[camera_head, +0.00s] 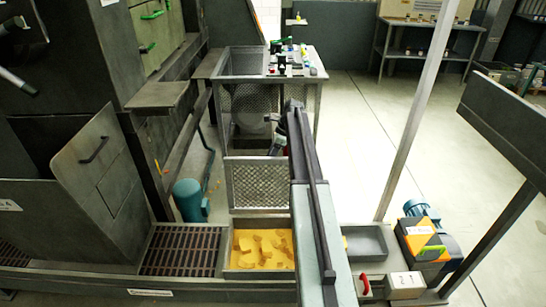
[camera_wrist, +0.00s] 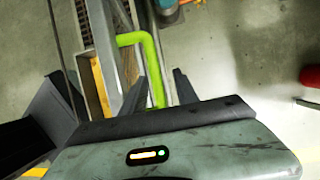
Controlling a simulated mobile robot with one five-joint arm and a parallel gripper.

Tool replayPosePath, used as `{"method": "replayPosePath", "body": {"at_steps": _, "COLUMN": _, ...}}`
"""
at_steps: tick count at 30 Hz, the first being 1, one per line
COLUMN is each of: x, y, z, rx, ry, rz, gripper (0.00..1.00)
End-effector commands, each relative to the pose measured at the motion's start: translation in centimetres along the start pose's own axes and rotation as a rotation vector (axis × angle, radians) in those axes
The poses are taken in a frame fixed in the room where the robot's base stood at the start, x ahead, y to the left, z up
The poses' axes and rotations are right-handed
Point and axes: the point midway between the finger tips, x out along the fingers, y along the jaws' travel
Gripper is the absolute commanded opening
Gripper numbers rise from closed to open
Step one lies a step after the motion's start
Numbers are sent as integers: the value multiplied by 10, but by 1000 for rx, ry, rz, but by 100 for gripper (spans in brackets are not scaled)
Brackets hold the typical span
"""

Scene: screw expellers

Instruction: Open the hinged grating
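A brown slatted grating (camera_head: 180,250) lies flat over the floor channel at lower left in the head view. A wire-mesh panel (camera_head: 262,186) in a grey frame stands beyond it, left of my arm; I cannot tell which of the two is the hinged one. In the wrist view a bright green bent handle (camera_wrist: 150,58) runs down toward my gripper (camera_wrist: 146,85). The dark fingers look apart, with the handle's lower end between them. Contact with it cannot be made out. In the head view my arm hides the fingers.
A tray of yellow material (camera_head: 262,250) sits right of the brown grating. A teal motor (camera_head: 190,200) stands behind it. A table with small items (camera_head: 268,65) is at the back. A grey post (camera_head: 412,120) rises at right, beside an orange-and-grey box (camera_head: 422,239). The floor right of the table is clear.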

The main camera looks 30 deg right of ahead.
Motion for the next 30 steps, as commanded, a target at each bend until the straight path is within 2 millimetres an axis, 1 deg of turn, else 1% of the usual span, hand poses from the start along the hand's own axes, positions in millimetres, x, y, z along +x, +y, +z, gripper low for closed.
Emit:
{"method": "replayPosePath", "body": {"at_steps": 5, "x": -28, "y": 1, "z": 3, "rx": 1, "ry": 0, "rz": 0, "gripper": 36}}
{"method": "replayPosePath", "body": {"at_steps": 9, "x": -57, "y": 1, "z": 3, "rx": 0, "ry": 0, "rz": -1, "gripper": 36}}
{"method": "replayPosePath", "body": {"at_steps": 13, "x": -76, "y": 1, "z": 1, "rx": 1, "ry": 1, "rz": -2, "gripper": 36}}
{"method": "replayPosePath", "body": {"at_steps": 15, "x": -79, "y": 1, "z": 0, "rx": 2, "ry": 1, "rz": -2, "gripper": 36}}
{"method": "replayPosePath", "body": {"at_steps": 21, "x": -76, "y": 1, "z": -2, "rx": 1, "ry": 1, "rz": -2, "gripper": 36}}
{"method": "replayPosePath", "body": {"at_steps": 30, "x": -78, "y": 1, "z": -1, "rx": 1, "ry": 1, "rz": -1, "gripper": 36}}
